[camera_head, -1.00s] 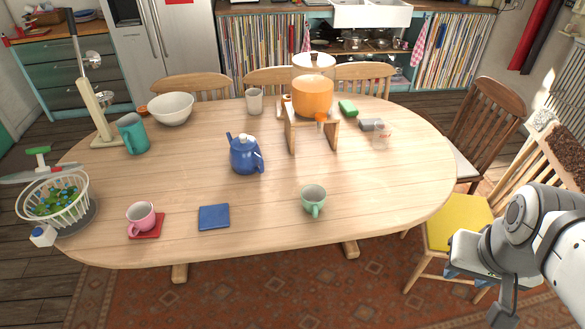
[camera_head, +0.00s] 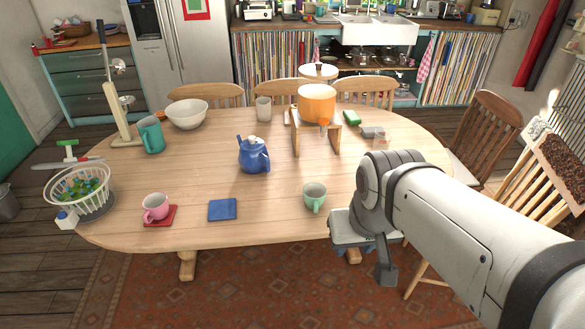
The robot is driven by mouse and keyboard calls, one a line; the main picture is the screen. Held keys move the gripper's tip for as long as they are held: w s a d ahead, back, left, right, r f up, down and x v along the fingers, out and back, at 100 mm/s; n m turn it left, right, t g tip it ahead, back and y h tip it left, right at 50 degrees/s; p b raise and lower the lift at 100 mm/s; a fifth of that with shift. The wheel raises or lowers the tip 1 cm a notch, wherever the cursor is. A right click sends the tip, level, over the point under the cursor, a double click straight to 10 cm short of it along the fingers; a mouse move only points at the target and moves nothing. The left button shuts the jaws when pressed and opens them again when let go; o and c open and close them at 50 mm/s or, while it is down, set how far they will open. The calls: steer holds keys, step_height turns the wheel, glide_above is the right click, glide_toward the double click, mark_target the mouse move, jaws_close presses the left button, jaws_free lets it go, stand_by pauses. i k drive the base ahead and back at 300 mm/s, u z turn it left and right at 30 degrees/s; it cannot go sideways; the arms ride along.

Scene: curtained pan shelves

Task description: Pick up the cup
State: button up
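Several cups stand on the oval wooden table. A mint green cup (camera_head: 315,196) stands upright near the front edge, its handle toward me. A pink cup (camera_head: 156,206) stands on a red coaster (camera_head: 172,215) at the front left. A pale grey cup (camera_head: 263,109) stands at the back. My gripper (camera_head: 368,262) hangs at the table's front right edge, just right of and nearer than the mint cup, not touching it.
The table (camera_head: 290,226) also holds a blue teapot (camera_head: 253,156), a blue coaster (camera_head: 222,209), an orange pot (camera_head: 317,103) on a wooden stand, a white bowl (camera_head: 186,114), a teal jug (camera_head: 151,135) and a white basket (camera_head: 80,191). The tabletop around the mint cup is clear.

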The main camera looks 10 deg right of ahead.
mark_target(314, 194)
steer(key=z, duration=0.05)
steer(key=i, duration=1)
steer(key=u, duration=0.05)
